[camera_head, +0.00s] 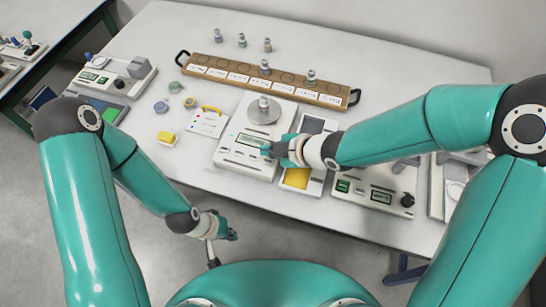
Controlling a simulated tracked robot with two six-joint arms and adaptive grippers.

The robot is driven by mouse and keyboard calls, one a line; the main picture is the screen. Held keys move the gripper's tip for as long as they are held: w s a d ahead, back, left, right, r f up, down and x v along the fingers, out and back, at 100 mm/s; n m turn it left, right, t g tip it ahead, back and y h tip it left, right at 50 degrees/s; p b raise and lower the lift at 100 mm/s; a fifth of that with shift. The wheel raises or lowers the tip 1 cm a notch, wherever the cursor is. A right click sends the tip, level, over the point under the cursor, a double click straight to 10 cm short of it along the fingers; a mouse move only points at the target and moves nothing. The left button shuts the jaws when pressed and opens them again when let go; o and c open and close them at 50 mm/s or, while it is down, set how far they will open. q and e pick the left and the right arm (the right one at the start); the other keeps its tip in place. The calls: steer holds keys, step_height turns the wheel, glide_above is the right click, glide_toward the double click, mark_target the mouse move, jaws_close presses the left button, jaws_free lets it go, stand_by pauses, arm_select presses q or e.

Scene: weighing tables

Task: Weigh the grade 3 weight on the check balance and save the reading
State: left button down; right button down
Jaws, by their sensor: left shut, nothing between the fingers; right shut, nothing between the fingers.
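A white balance (228,157) stands in the middle of the table with a round grey pan and a green display (253,140). A small metal weight (263,103) stands upright on its pan. I cannot read its grade or the balance's name. My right gripper (268,150) is shut and empty at the balance's front panel, just below the display; I cannot tell whether it touches a key. My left gripper (231,236) is shut and empty, low in front of the table.
Several small weights (242,40) stand behind the rack. Other instruments stand at the left (116,76) and right (378,190). The table's back right is clear.

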mark_target(270, 163)
steer(key=shift+r+p, duration=1)
steer(key=shift+r, duration=0.55)
steer(key=shift+f, duration=0.1)
